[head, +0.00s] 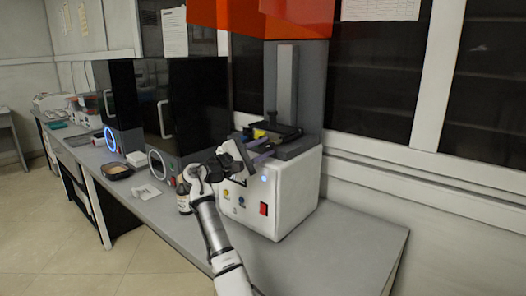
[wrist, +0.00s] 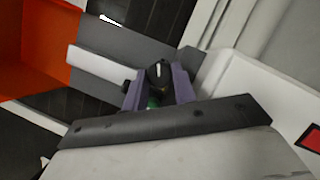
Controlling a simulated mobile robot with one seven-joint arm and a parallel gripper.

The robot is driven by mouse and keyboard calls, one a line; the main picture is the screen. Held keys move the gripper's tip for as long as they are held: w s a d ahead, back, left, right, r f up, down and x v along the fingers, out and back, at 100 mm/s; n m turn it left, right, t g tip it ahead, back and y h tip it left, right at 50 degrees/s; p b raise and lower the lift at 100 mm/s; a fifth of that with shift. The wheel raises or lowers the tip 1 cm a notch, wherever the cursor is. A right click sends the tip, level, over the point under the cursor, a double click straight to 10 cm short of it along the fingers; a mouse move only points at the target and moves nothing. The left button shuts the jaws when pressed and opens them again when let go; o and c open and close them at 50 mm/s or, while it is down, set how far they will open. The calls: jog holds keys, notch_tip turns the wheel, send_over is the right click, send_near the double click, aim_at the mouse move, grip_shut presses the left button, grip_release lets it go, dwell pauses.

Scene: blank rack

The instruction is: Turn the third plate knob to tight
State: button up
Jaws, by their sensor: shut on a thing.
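A black knob (wrist: 157,70) with a white mark shows in the wrist view, between the two purple fingers of my gripper (wrist: 158,84). The fingers are shut on the knob from both sides. A bit of green shows just below it, between the fingers. In the head view my gripper (head: 262,150) reaches over the front of the white machine (head: 300,190), at its dark plate stage (head: 298,148). A yellow part (head: 259,133) shows just behind the fingers. The knob cannot be made out in the head view. Which plate knob it is, I cannot tell from these views.
A grey column (head: 287,80) rises behind the stage, under an orange hood (head: 262,15). A red switch (head: 264,209) is on the machine's front. Black-fronted devices (head: 200,105) stand left. The bench's right end (head: 365,245) is clear.

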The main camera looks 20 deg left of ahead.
jog(key=m, duration=0.2)
jog(key=m+g, duration=0.1)
jog(key=m, duration=0.1)
jog(key=m+g+p, duration=0.1)
jog(key=m, duration=0.1)
jog(key=shift+a+r+m+y, duration=0.1)
jog(key=shift+r+m+y, duration=0.15)
jog(key=shift+m+y, duration=0.15)
jog(key=m+y, duration=0.1)
jog(key=m, duration=0.1)
jog(key=m+g+p, duration=0.1)
jog(key=m, duration=0.2)
jog(key=shift+r+g+y, duration=0.15)
jog(key=shift+g+y, duration=0.15)
jog(key=shift+y, duration=0.1)
jog(key=m+y, duration=0.2)
jog(key=m, duration=0.2)
jog(key=shift+d+r, duration=0.1)
jog(key=shift+d, duration=0.1)
jog(key=m+y+b, duration=0.1)
jog(key=m+y, duration=0.2)
jog(key=m, duration=0.1)
jog(key=shift+s+d+r, duration=0.1)
jog(key=shift+d, duration=0.05)
jog(key=o, duration=0.7)
